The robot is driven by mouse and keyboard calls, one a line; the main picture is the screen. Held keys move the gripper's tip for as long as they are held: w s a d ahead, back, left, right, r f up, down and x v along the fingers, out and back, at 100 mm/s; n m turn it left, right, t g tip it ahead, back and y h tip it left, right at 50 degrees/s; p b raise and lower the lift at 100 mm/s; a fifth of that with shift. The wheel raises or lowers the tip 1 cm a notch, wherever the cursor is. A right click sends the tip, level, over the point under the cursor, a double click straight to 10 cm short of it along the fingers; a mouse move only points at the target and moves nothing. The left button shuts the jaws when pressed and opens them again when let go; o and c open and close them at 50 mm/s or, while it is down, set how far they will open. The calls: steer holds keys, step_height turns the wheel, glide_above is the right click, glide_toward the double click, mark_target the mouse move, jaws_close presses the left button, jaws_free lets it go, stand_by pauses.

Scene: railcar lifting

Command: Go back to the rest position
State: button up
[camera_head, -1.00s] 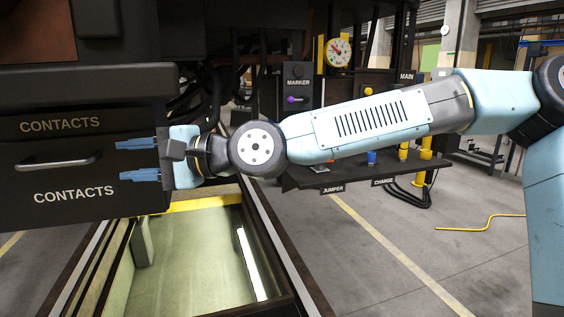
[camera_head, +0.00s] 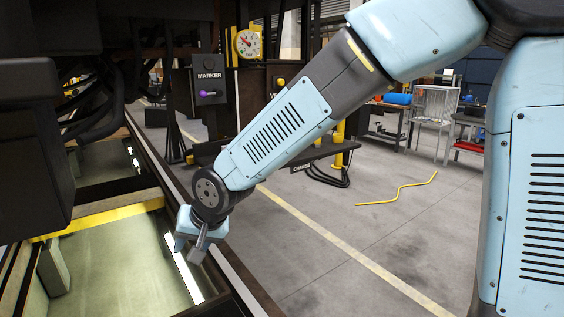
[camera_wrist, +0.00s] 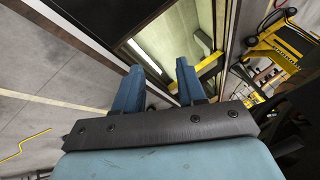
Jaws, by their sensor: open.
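My gripper (camera_head: 190,250) hangs at the end of my bent arm in the head view, low and left of centre, pointing down beside the edge of the lit pit. In the wrist view, my gripper (camera_wrist: 158,82) shows two blue fingers standing apart with nothing between them. The fingers point toward the pit's rim and its pale floor. My wrist hides part of the pit edge in the head view.
The pit (camera_head: 125,270) has a yellow crossbar (camera_head: 105,214) and a dark rim. A dark cabinet (camera_head: 30,150) stands at the left. The MARKER panel (camera_head: 209,85) is behind my arm. A yellow cable (camera_head: 400,190) lies on open grey floor at the right.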

steer(key=w+d+r+t+h, duration=0.1)
steer(key=d+r+h, duration=0.1)
steer(key=d, duration=0.6)
steer(key=w+d+r+m+t+h, duration=0.1)
steer(key=d+r+h, duration=0.1)
steer(key=d, duration=0.6)
steer(key=w+d+r+t+h, duration=0.1)
steer(key=w+d+r, duration=0.15)
steer(key=d, duration=0.55)
steer(key=s+d+r+m, duration=0.1)
steer(key=s+d+r, duration=0.2)
steer(key=s+d, duration=0.3)
steer(key=s+d+r+m+h, duration=0.1)
steer(key=s+d+r, duration=0.1)
steer(key=s+d, duration=0.5)
steer(key=d, duration=0.6)
steer(key=shift+d+r+g, duration=0.3)
steer(key=shift+r, duration=0.1)
steer(key=shift+s, duration=0.1)
